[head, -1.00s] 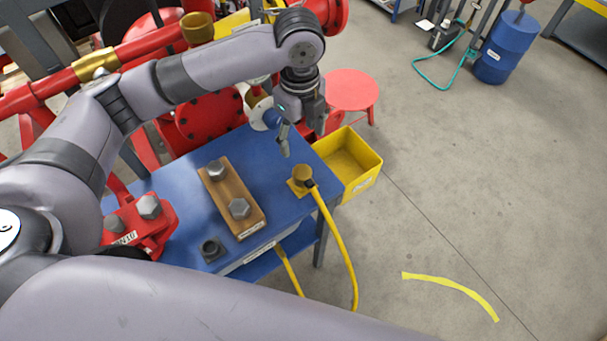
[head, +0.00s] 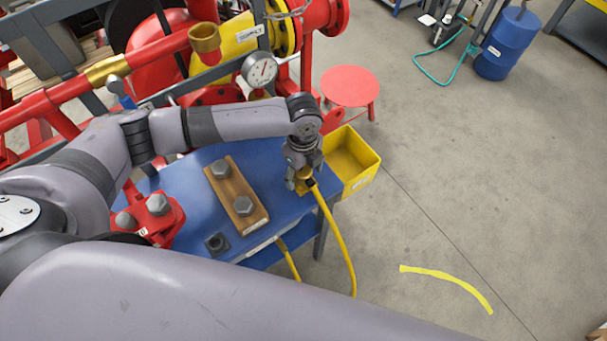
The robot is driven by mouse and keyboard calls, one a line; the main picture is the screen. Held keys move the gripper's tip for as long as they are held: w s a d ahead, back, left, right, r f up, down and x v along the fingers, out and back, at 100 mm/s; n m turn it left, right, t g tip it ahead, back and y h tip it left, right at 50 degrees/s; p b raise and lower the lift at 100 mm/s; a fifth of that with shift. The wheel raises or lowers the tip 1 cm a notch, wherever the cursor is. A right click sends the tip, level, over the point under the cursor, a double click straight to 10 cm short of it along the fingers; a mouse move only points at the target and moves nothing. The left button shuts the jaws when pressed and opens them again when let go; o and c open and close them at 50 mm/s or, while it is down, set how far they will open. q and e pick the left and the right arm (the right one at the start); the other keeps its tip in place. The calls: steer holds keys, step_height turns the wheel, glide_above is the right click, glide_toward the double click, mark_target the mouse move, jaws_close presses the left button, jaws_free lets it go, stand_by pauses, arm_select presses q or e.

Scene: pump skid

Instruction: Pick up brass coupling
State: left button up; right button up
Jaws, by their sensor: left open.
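The brass coupling (head: 309,182) sits at the right end of the blue bench (head: 183,184), at the end of a yellow hose (head: 342,238). My left gripper (head: 301,180) points down right over the coupling and is open. The fingers and wrist hide most of the coupling, so I cannot tell whether they touch it. My right gripper is out of view.
A yellow bin (head: 352,163) stands just right of the gripper. A wooden block with two bolts (head: 236,194) and a dark square fitting (head: 216,243) lie on the bench. A red flanged part (head: 165,222) is at its left. Open floor lies to the right.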

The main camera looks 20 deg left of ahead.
arm_select(q)
steer(key=shift+f, duration=0.1)
steer(key=shift+c, duration=0.2)
steer(key=c, duration=1.4)
